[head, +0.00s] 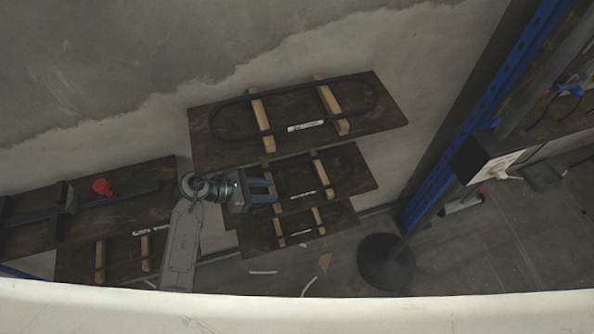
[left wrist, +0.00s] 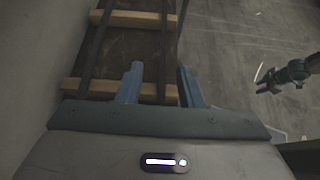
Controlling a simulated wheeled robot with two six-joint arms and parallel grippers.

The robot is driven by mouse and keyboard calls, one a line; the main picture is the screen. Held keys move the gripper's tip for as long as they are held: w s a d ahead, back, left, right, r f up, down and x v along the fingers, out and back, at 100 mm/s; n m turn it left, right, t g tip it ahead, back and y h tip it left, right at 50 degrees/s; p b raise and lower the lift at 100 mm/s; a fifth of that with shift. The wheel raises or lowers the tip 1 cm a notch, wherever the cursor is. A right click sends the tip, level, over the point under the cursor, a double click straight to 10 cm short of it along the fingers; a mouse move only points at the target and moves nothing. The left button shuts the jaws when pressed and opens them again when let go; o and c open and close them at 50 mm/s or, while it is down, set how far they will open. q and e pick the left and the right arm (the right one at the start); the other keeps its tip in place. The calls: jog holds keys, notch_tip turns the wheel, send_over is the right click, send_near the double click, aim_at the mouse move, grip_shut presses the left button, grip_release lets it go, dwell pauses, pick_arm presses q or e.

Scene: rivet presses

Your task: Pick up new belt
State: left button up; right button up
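Black belt loops lie across pairs of wooden blocks on stacked dark shelves: one on the top shelf (head: 228,104), one on the middle shelf (head: 345,185) and one on the lower shelf (head: 335,233). My left gripper (head: 275,190) is open at the left end of the middle shelf. In the left wrist view the left gripper (left wrist: 160,78) has its two blue fingers apart, and a dark belt strand (left wrist: 166,50) runs between or just beyond them, over the wooden blocks (left wrist: 95,88). Contact cannot be told.
Another shelf (head: 130,215) at the left carries a red knob-like part (head: 102,187). A blue upright (head: 480,110) and a round dark base (head: 386,262) stand at the right. Thin pale strips (head: 263,272) lie on the floor. A wall is close behind the shelves.

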aim_at(302, 193)
pick_arm(q)
jog(key=d, duration=0.1)
jog(key=d+f, duration=0.1)
jog(key=d+b, duration=0.1)
jog(key=shift+d+f, duration=0.2)
jog(key=shift+f, duration=0.05)
jog(key=shift+w+d+f, duration=0.35)
jog(key=shift+w, duration=0.05)
jog(key=b+x, duration=0.2)
jog(key=x, duration=0.2)
jog(key=shift+d+f, duration=0.15)
jog(key=shift+d, duration=0.2)
jog(key=shift+c, duration=0.2)
jog(key=shift+a, duration=0.1)
grip_shut()
